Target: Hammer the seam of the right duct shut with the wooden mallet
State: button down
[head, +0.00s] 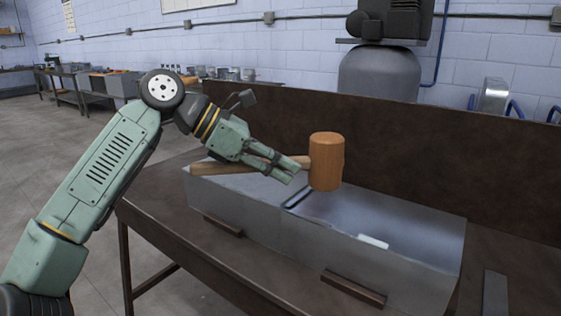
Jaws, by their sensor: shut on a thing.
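My gripper (284,172) is shut on the handle of the wooden mallet (326,162). The mallet has an orange-brown head, upright to the right of my fingers, and a light wooden handle running left behind them. I hold it over the sheet-metal duct work (400,262) on the brown bench. The seam cannot be made out clearly.
The brown bench (160,217) has a tall back panel (415,150) behind the metal. Wooden blocks (352,289) lie along the duct's front side. A grey metal strip (495,293) is at the right. A grey tank (380,75) stands behind the panel.

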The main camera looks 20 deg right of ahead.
notch_tip(320, 180, down, 9)
jog(key=b, duration=0.7)
notch_tip(320, 180, up, 10)
jog(key=p, duration=0.8)
jog(key=shift+f, duration=0.3)
notch_tip(320, 180, down, 10)
jog(key=b, duration=0.8)
notch_tip(320, 180, up, 10)
jog(key=p, duration=0.8)
jog(key=shift+r, duration=0.15)
jog(key=shift+d+f, duration=0.1)
jog(key=shift+f, duration=0.15)
